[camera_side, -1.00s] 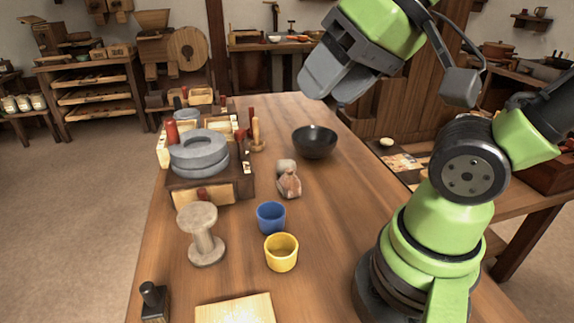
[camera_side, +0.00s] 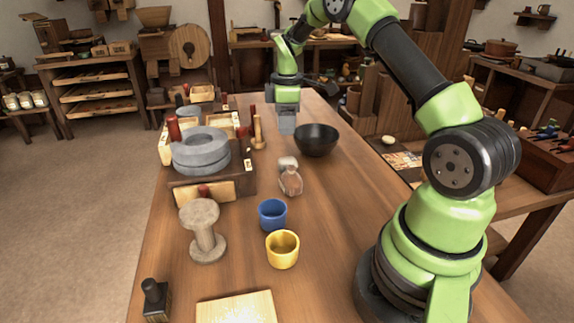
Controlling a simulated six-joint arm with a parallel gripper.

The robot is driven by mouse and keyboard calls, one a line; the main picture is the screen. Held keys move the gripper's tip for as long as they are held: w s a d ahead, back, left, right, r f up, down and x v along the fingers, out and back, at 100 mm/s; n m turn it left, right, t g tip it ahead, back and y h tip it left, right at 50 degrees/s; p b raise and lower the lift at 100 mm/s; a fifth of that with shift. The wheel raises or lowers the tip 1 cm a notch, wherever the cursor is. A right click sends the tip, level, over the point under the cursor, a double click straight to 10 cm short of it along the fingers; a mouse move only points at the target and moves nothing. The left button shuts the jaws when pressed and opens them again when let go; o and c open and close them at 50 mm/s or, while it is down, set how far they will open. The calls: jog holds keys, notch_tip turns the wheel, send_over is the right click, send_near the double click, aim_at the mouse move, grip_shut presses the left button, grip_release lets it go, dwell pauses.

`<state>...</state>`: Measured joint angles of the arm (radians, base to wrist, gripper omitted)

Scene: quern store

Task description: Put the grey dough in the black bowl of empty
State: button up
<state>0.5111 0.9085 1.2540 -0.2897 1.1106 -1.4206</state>
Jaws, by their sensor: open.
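The black bowl (camera_side: 317,142) stands upright on the wooden table, right of my gripper in the picture; the part of its inside that shows is dark, with nothing visible in it. A small pale grey lump (camera_side: 286,162), which looks like the grey dough, lies on the table in front of the bowl and to its left. My gripper (camera_side: 287,130) points down above the table, beyond the grey lump and left of the bowl. It is open, and nothing shows in it. Its fingers are too small to make out clearly.
A pinkish-brown patterned object (camera_side: 291,182) sits right in front of the grey lump. A blue cup (camera_side: 272,215) and a yellow cup (camera_side: 282,250) stand nearer. A stone quern (camera_side: 201,152) and a wooden spool (camera_side: 203,230) are at left.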

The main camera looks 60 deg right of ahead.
send_over(288, 158)
jog(key=shift+n, duration=0.4)
jog(key=f, duration=0.6)
jog(key=shift+s+a+f, duration=0.1)
jog(key=shift+s+f, duration=0.1)
jog(key=shift+s, duration=0.1)
jog(key=f, duration=0.6)
jog(key=shift+w, duration=0.3)
jog(key=c, duration=0.8)
